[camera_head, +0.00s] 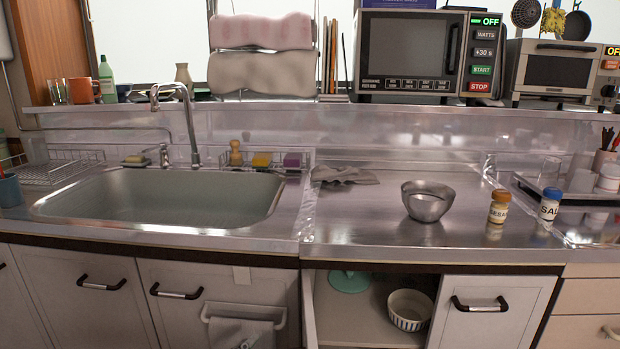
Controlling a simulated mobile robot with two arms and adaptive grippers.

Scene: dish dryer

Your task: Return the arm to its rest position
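Neither of my arms and neither gripper shows in the head view. A metal bowl (427,201) stands upright on the steel counter (360,225), right of the sink. An open cabinet below the counter holds a striped white bowl (409,310) and a green item (348,281) to its left. What the grippers hold, if anything, cannot be seen.
The sink (165,197) with its faucet (178,110) is at left. A sesame bottle (499,206) and a salt bottle (549,204) stand at right. A grey cloth (344,175) lies at the counter's back. A microwave (425,53) and toaster oven (563,69) sit on the shelf.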

